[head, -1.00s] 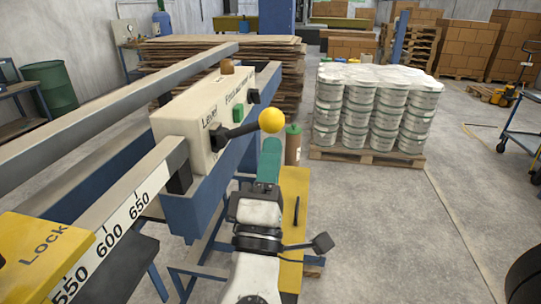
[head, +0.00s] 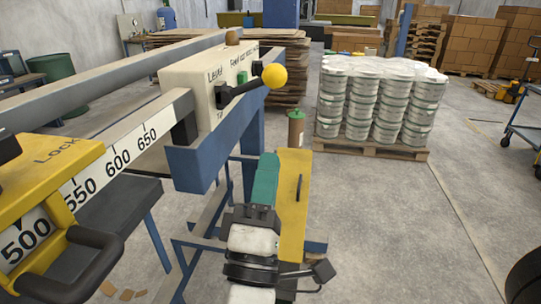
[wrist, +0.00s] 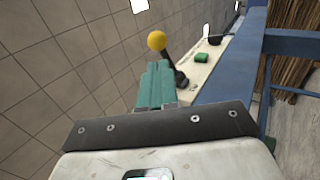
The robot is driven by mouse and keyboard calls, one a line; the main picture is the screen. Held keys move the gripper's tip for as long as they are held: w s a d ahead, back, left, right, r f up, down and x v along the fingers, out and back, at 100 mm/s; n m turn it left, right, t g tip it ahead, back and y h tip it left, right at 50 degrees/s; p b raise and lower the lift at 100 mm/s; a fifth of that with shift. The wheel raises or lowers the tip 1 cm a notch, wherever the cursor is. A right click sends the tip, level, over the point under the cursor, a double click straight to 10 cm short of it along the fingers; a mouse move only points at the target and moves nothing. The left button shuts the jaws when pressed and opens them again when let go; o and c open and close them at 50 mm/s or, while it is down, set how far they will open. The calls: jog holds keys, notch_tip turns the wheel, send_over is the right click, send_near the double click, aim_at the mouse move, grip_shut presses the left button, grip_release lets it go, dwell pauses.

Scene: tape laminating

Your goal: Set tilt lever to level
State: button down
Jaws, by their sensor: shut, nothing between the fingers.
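The tilt lever (head: 245,89) is a black bar ending in a yellow ball (head: 274,76). It juts right and slightly up from the front of a cream box (head: 203,82) marked "Level" above the pivot, with partly hidden lettering below. My gripper (head: 267,156) has teal fingers, shut and empty, below the ball and apart from it. In the wrist view, the fingers (wrist: 156,66) point toward the lever; the ball (wrist: 157,41) shows just beyond their tips and the black bar (wrist: 169,62) beside them.
A green button (head: 242,77) and another black control (head: 257,68) sit on the box. A blue beam (head: 207,166) runs beneath it. A yellow "Lock" carriage (head: 50,160) is on the scale rail at left.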

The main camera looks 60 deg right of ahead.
jog(key=shift+b+v, duration=0.35)
jog(key=shift+v, duration=1.35)
jog(key=shift+s+d, duration=0.1)
jog(key=shift+d, duration=0.1)
jog(key=d+f+m+g+y, duration=0.2)
jog(key=d+f+y, duration=0.35)
jog(key=f, duration=0.55)
jog(key=d+f+m+g+y, duration=0.1)
jog(key=d+f+y, duration=0.4)
jog(key=f, duration=0.6)
jog(key=s+a+f+g+y, duration=0.1)
jog(key=s+a+f+y, duration=0.2)
jog(key=f, duration=0.3)
jog(key=s+a+f+m+g+y, duration=0.1)
jog(key=s+a+f+g+y, duration=0.1)
jog(key=a+f+y, duration=0.3)
jog(key=s+a+f+g+y, duration=0.1)
jog(key=s+a+f+y, duration=0.3)
jog(key=f, duration=0.5)
jog(key=shift+g+y, duration=0.3)
jog(key=shift+y, duration=0.05)
